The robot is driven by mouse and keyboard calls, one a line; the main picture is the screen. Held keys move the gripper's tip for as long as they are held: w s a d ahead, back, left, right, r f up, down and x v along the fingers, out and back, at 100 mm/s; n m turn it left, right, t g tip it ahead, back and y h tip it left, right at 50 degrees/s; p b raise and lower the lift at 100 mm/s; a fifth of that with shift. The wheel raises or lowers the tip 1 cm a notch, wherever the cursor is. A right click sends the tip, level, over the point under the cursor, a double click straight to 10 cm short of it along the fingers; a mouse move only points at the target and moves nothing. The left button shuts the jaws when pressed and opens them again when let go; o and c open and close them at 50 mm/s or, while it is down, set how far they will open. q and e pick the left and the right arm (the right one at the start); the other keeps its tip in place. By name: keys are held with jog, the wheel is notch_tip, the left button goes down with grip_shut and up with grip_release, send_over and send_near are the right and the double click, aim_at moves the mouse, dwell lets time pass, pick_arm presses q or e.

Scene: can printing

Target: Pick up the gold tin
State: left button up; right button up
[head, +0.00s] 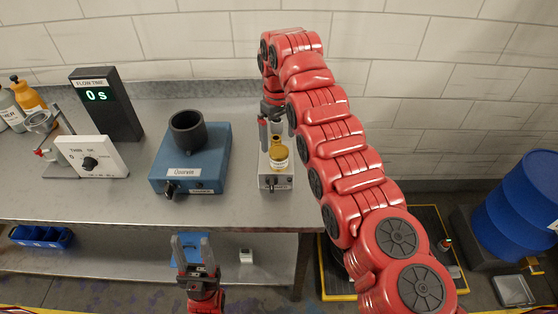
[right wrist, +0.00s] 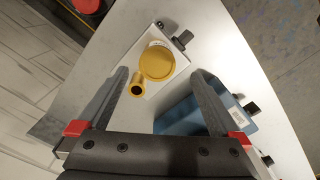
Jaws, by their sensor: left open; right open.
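The gold tin (head: 279,157) has a pale label and stands upright on a small light-grey box (head: 276,182) on the metal bench. In the right wrist view its round gold top (right wrist: 157,62) shows, with a smaller gold tube (right wrist: 137,88) with a dark opening beside it. My right gripper (head: 276,127) reaches down over the tin. It is open, and in its wrist view the fingers (right wrist: 160,76) lie to either side of the tin; I cannot tell whether they touch it. My left gripper (head: 190,245) is open and empty in front of the bench.
A blue device (head: 215,160) with a dark cup (head: 188,132) stands just left of the grey box. Further left are a black timer display (head: 107,105), a white dial box (head: 93,157) and bottles (head: 28,97). A blue barrel (head: 520,205) stands right of the bench.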

aim_at(279, 151)
jog(key=shift+f+p, duration=0.45)
jog(key=shift+f, duration=0.95)
notch_tip(279, 151, down, 5)
jog(key=p, duration=0.3)
jog(key=shift+w+r+p, duration=0.15)
jog(key=shift+r+p, duration=0.05)
jog(key=shift+p, duration=0.1)
jog(key=shift+w+f, duration=0.1)
jog(key=shift+f, duration=0.25)
jog(key=shift+d, duration=0.1)
jog(key=c, duration=1.5)
